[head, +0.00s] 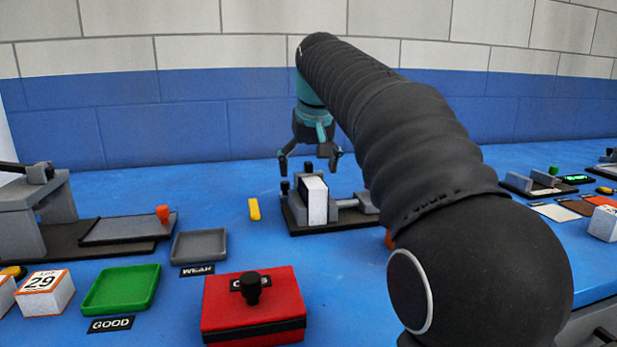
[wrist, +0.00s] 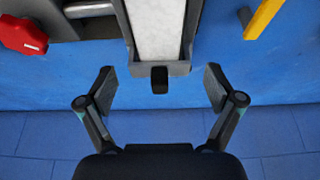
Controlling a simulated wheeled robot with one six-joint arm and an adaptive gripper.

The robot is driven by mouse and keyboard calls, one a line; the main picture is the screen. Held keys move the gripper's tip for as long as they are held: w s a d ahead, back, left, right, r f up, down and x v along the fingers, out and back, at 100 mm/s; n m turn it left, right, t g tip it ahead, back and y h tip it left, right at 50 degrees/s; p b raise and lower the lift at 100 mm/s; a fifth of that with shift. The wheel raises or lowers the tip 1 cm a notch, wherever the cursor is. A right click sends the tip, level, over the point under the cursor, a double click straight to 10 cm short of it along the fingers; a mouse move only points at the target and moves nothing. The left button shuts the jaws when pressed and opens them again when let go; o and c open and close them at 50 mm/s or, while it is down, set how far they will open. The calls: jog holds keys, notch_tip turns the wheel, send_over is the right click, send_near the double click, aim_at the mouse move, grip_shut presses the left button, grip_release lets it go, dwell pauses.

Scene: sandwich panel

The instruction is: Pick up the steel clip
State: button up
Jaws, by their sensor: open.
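I cannot pick out a steel clip for certain in either view. A dark grey clamp fixture (head: 300,222) stands below my gripper and holds a white-faced panel (head: 317,202) upright. The panel (wrist: 157,28) also shows at the top of the wrist view. A silver rod (head: 347,203) runs to the panel's right side. A small black peg (wrist: 160,80) is at the fixture's end. My gripper (head: 309,163) is open and empty above the fixture's far side. In the wrist view its spread fingers (wrist: 158,82) lie on either side of the peg, apparently without touching it.
A yellow bar (head: 254,209) lies left of the fixture. A grey tray (head: 199,246), a green tray (head: 121,290) and a red box (head: 254,303) with a black knob are nearer. My arm covers the right middle. The blue wall (head: 170,130) is behind.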

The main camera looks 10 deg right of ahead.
jog(key=shift+w+f, duration=0.1)
jog(key=shift+f, duration=0.15)
jog(key=c, duration=1.2)
jog(key=shift+c, duration=0.2)
